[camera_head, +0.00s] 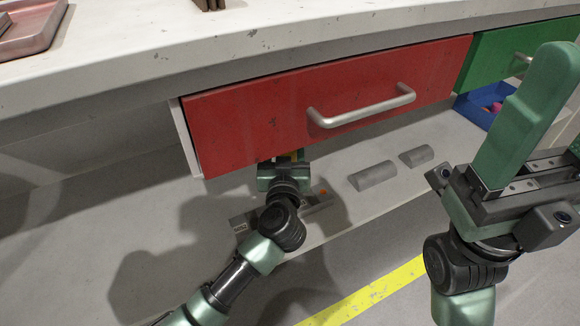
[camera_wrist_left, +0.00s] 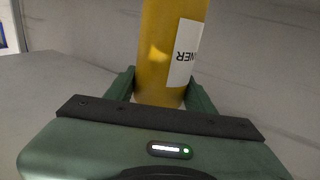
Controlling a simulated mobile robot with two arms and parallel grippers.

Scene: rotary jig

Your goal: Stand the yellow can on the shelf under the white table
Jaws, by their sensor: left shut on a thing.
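The yellow can (camera_wrist_left: 168,50) with a white label fills the upper middle of the left wrist view. Both green fingers of my left gripper (camera_wrist_left: 165,92) are shut on it, one on each side. In the head view only a sliver of the can (camera_head: 292,157) shows, below the red drawer; the drawer hides the rest. My left gripper (camera_head: 284,160) reaches in under that drawer, over the grey shelf (camera_head: 335,180) below the white table (camera_head: 150,50). I cannot tell whether the can touches the shelf. My right gripper (camera_head: 535,115) is raised at the right, fingers pointing up.
The red drawer (camera_head: 240,120) and green drawer (camera_head: 490,55) hang low over the shelf, both with metal handles. A blue bin (camera_head: 475,112) stands farther right. A yellow stripe (camera_head: 370,291) marks the floor.

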